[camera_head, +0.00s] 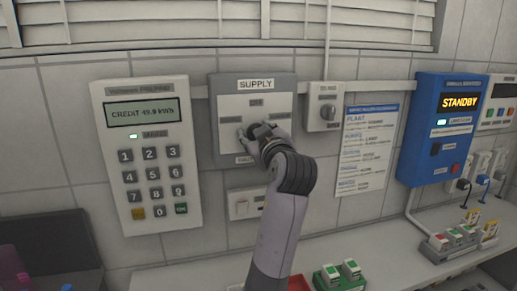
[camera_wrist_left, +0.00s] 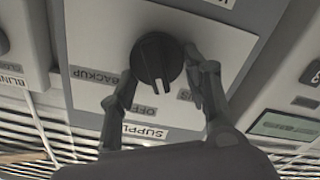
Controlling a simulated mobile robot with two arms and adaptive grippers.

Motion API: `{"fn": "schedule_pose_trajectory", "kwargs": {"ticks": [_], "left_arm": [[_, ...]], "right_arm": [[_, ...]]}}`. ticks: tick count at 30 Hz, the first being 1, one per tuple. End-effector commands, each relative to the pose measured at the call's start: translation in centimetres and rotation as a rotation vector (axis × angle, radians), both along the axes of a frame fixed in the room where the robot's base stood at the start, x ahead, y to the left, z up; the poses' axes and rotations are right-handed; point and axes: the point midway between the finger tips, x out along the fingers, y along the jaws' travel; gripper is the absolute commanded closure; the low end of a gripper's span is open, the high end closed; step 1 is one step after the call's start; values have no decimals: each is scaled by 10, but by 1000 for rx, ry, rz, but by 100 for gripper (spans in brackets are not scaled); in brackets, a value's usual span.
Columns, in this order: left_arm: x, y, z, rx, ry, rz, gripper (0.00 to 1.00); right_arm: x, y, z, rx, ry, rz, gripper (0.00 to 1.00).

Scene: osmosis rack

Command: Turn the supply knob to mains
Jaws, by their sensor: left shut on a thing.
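The supply panel (camera_head: 284,88), a grey plate with a paler face, is on the tiled wall in the head view. My left gripper (camera_head: 259,135) is at its lower middle and mostly covers the knob. The left wrist view shows the panel upside down. There the round black supply knob (camera_wrist_left: 157,60) sits between the two fingers of my left gripper (camera_wrist_left: 160,85), which is shut on it. The knob's ridge runs roughly up and down, its lower end towards the OFF label (camera_wrist_left: 146,112). BACKUP (camera_wrist_left: 95,75) is left of the knob; the label right of it is partly hidden by a finger.
A keypad meter (camera_head: 118,92) hangs left of the panel. A small switch box (camera_head: 326,112) and a notice (camera_head: 365,150) are to the right, then a blue STANDBY unit (camera_head: 435,110). Below is a counter (camera_head: 385,262) with small coloured blocks.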

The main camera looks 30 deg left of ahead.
Motion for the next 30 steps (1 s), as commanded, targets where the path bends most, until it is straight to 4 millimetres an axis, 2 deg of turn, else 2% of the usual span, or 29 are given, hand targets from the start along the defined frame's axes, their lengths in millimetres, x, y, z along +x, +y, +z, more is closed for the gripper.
{"fn": "schedule_pose_trajectory", "kwargs": {"ticks": [1, 3, 12, 21, 30], "left_arm": [[0, -1, -7, -34, -38, -3, 84], [-1, 0, -7, -78, -88, -2, 84], [-2, 2, -7, -239, -276, -2, 84], [-3, 3, -7, -342, -396, -1, 84], [-4, 3, -6, -376, -439, 0, 84]], "right_arm": [[0, 1, -15, 1, 0, 0, 36], [0, 1, -23, 1, 0, 0, 36], [0, 2, -50, 2, 0, -1, 36], [-1, 2, -62, 2, 0, -1, 36], [-1, 1, -65, 2, 0, -1, 36]]}}
